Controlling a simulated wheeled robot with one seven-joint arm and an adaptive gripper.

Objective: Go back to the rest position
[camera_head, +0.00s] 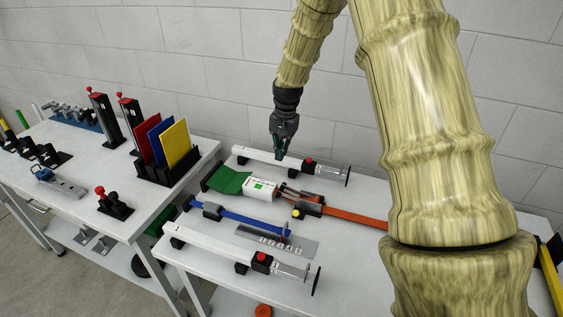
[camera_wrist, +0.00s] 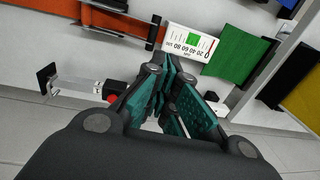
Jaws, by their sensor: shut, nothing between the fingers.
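My gripper (camera_head: 279,156) hangs from my arm over the back of the right-hand table (camera_head: 190,256), above the rear white bar (camera_head: 262,156). In the wrist view my gripper (camera_wrist: 162,88) has its teal fingers drawn together with nothing held. A white gauge box (camera_head: 260,188) with a green patch lies on the table in front of the gripper. It also shows in the wrist view (camera_wrist: 190,42), beyond the fingertips. The gripper looks clear of the bar in the head view, but the exact gap is hard to tell.
A green sheet (camera_head: 228,180), a blue strip (camera_head: 252,222), an orange strip (camera_head: 355,216) and a front white bar (camera_head: 215,252) lie on this table. The left table (camera_head: 75,160) carries a black rack with red, blue and yellow plates (camera_head: 176,143). A block wall (camera_head: 200,50) stands behind.

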